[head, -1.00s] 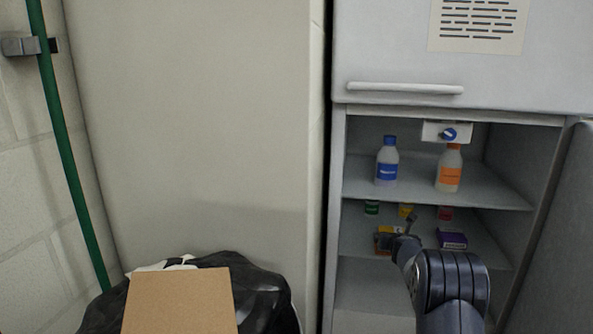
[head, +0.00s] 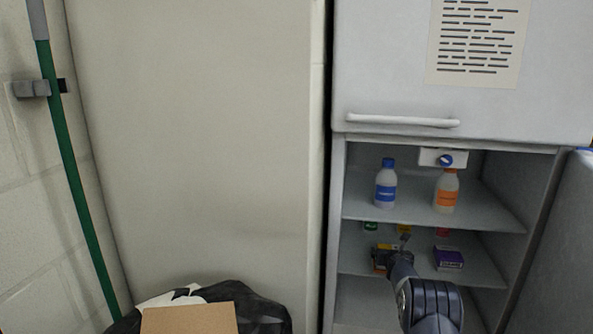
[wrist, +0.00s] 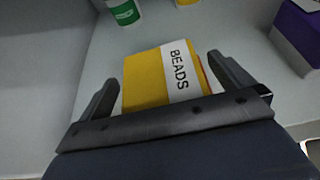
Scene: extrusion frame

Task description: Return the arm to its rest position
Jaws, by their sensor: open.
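My gripper (wrist: 168,92) is open in the wrist view, with one finger on each side of a yellow box labelled BEADS (wrist: 145,80). The box lies on a shelf, and I cannot tell whether the fingers touch it. In the head view my arm (head: 428,300) reaches into the open cabinet at its lower shelf. There the yellow box (head: 380,258) is partly hidden beside my gripper (head: 402,243), whose fingers are too small to make out.
A purple box (head: 449,258) stands to the right on the same shelf (head: 485,270). A blue-labelled bottle (head: 386,185) and an orange-labelled bottle (head: 446,192) stand on the shelf above. The cabinet door (head: 560,250) is open at right. A cardboard piece (head: 190,319) and black bag (head: 262,313) are lower left.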

